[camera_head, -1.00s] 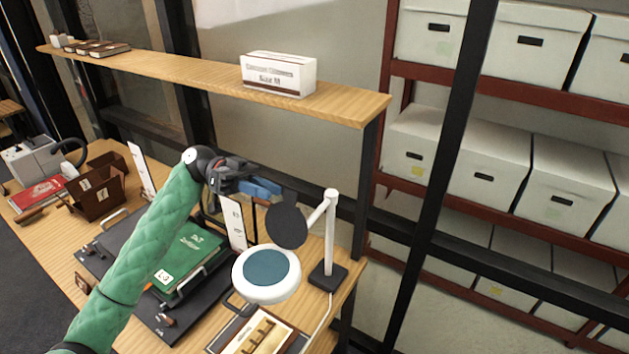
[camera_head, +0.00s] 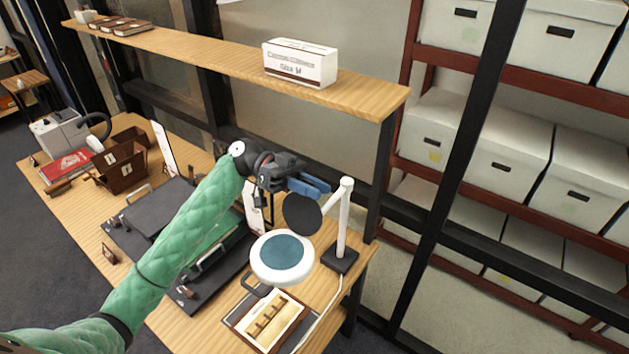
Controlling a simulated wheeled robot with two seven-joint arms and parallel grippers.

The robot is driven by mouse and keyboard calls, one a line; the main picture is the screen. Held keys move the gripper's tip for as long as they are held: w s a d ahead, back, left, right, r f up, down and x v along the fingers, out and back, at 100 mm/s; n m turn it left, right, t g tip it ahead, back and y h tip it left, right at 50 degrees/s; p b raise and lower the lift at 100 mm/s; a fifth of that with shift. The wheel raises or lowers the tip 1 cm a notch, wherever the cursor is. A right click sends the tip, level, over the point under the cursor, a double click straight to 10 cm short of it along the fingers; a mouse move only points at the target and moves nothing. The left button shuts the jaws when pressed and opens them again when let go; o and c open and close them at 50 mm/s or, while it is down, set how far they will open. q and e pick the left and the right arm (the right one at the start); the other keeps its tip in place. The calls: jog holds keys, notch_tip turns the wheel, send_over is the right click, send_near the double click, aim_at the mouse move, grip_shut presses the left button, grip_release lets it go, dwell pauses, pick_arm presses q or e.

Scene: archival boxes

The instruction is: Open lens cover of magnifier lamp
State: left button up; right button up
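The magnifier lamp has a white round head (camera_head: 282,258) with a teal lens facing up, on a white post (camera_head: 344,215) with a dark square base. Its dark grey round lens cover (camera_head: 302,214) stands tilted up at the head's far edge, and the lens is uncovered. My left gripper (camera_head: 318,186), with blue fingers, is just above and behind the cover's upper edge. I cannot tell whether it touches the cover or how far its fingers are apart. No object shows in it. My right gripper is not in view.
A wooden shelf (camera_head: 370,98) with a white box (camera_head: 300,63) runs above the desk. A tray with scrolls (camera_head: 268,322) lies in front of the lamp. Racks of archival boxes (camera_head: 506,153) stand at right.

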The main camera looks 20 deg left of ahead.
pick_arm(q)
jog(key=shift+d, duration=0.2)
grip_shut()
dwell(1.4)
